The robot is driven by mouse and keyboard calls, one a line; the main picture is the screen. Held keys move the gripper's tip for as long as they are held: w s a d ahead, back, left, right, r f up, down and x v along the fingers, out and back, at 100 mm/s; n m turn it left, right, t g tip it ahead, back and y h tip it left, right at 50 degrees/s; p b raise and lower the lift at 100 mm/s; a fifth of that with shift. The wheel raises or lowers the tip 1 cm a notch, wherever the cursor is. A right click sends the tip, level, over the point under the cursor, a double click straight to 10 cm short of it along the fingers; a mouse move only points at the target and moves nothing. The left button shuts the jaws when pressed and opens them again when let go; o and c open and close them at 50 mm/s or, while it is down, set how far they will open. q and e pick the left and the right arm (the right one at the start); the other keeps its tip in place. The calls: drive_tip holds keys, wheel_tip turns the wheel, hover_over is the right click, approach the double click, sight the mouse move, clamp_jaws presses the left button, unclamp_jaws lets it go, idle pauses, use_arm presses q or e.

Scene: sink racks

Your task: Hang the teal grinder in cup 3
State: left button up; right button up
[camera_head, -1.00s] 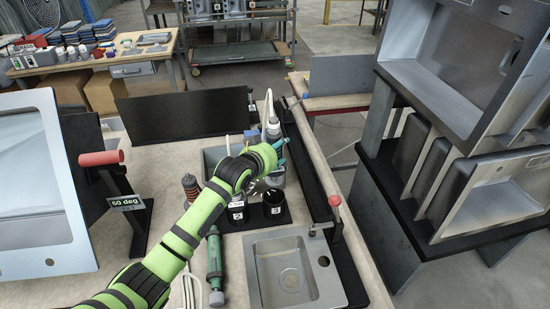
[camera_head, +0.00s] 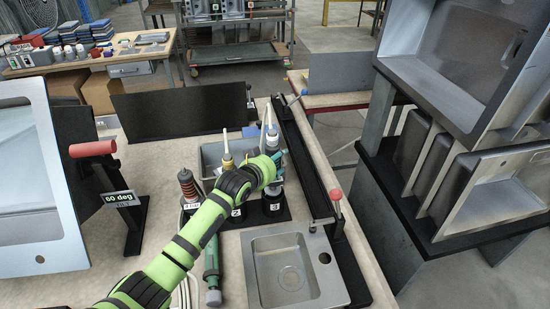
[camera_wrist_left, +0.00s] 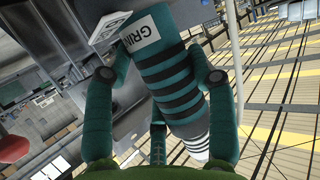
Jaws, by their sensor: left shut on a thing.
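My left gripper (camera_head: 277,160) is shut on the grinder, which stands about upright at cup 3. In the head view its top (camera_head: 271,139) is grey-blue, above my fingers. In the left wrist view the grinder (camera_wrist_left: 165,75) is teal with dark bands, a white label reading "GRIN" and a black-and-white striped end between my fingers (camera_wrist_left: 155,85). Cup 3 (camera_head: 275,208) is a black cup directly under it. The lower end meets the cup's mouth in the picture; how deep it sits I cannot tell. My right gripper is not in view.
Cup 2 (camera_head: 237,213) is beside cup 3, with a yellow-tipped tool (camera_head: 227,162) behind my wrist. A copper-banded tool (camera_head: 187,184) stands at cup 1. A green tool (camera_head: 212,265) lies on the bench. A sink (camera_head: 262,288) is in front; a black rail with a red knob (camera_head: 335,195) is right.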

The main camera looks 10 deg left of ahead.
use_arm(q)
drive_tip(key=shift+w+f+b, duration=0.1)
drive_tip(key=shift+f+b, duration=1.3)
drive_tip(key=shift+f, duration=0.85)
drive_tip(key=shift+p, duration=0.4)
drive_tip(key=shift+f, duration=0.1)
drive_tip(key=shift+f+b, duration=0.45)
drive_tip(key=shift+f, duration=0.1)
drive_tip(key=o, duration=1.6)
drive_tip(key=shift+o, duration=0.2)
drive_tip(key=shift+s, duration=0.2)
drive_tip(key=shift+f, duration=0.1)
